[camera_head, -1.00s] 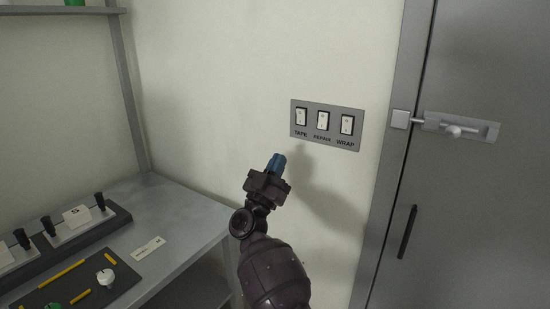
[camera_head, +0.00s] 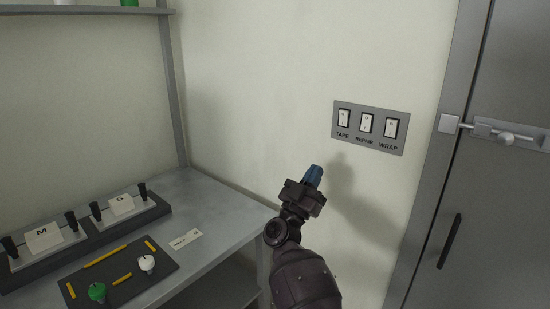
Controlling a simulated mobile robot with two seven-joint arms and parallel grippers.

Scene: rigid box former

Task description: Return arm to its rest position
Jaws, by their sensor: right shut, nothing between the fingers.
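My right arm reaches up from the lower middle of the head view. Its gripper (camera_head: 314,176) has blue fingertips that are together, with nothing between them. It is in front of the pale wall, below and left of the grey switch panel (camera_head: 370,146). The panel carries three white rocker switches labelled TAPE (camera_head: 344,118), REPAIR (camera_head: 366,123) and WRAP (camera_head: 390,128). The gripper appears apart from the panel, and its shadow falls on the wall to the right. My left gripper is not in view.
A grey metal bench (camera_head: 215,220) stands at left. On it are a rack with cards marked M (camera_head: 44,237) and S (camera_head: 121,204), and a dark mat (camera_head: 125,288) with yellow strips, a green knob (camera_head: 97,291) and a white knob (camera_head: 147,263). A grey door (camera_head: 500,200) with a bolt is at right.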

